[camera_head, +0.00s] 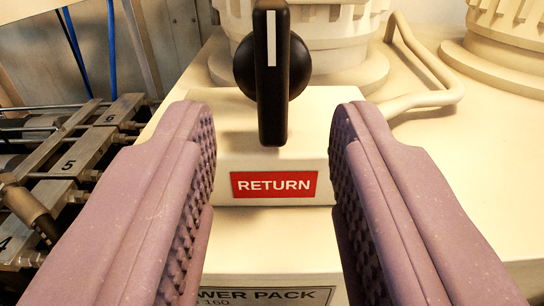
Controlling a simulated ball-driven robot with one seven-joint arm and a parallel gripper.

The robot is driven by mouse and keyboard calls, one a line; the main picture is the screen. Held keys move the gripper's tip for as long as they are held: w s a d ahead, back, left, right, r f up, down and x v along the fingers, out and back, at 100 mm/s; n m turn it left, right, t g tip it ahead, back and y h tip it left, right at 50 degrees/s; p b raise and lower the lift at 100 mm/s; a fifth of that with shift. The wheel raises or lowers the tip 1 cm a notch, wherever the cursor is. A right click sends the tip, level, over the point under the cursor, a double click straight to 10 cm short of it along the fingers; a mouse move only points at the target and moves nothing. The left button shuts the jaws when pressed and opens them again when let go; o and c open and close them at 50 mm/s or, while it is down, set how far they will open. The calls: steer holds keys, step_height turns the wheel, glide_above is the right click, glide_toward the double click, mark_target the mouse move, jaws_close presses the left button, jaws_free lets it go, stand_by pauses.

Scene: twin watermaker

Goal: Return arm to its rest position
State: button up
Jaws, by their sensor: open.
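My gripper (272,135) shows as two purple, textured fingers, one on each side of the picture's middle. The fingers are wide apart with nothing between them. A black rotary knob (272,75) with a white line stands upright on a cream box (310,110), just past the fingertips. The knob appears centred between the fingers and not touched by them. A red label reading RETURN (274,184) is on the box's front face below the knob.
A numbered metal valve block (70,165) with rods and fittings lies at left. Blue cables (111,50) hang behind it. Cream ribbed cylinders (325,35) and a bent pipe (430,98) stand behind the box. A partly hidden "...WER PACK" plate (270,296) is at the bottom.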

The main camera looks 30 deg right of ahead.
steer(key=shift+s+a, duration=0.35)
steer(key=shift+s, duration=0.25)
steer(key=w+a+r+n+t+y+b, duration=0.1)
steer(key=w+a+r+n+y, duration=0.3)
steer(key=a+r, duration=0.9)
steer(key=s+a+r+n+y, duration=0.1)
steer(key=s+a+r+y, duration=0.1)
steer(key=a, duration=0.3)
steer(key=s+a+r+y, duration=0.1)
steer(key=s+a+r, duration=0.1)
steer(key=a, duration=0.3)
steer(key=s+a+r+n+y+b, duration=0.1)
steer(key=s+a+r+y, duration=0.1)
steer(key=a, duration=0.3)
steer(key=shift+r+n+g+y, duration=0.3)
steer(key=shift+r+g, duration=0.1)
steer(key=shift+r, duration=0.35)
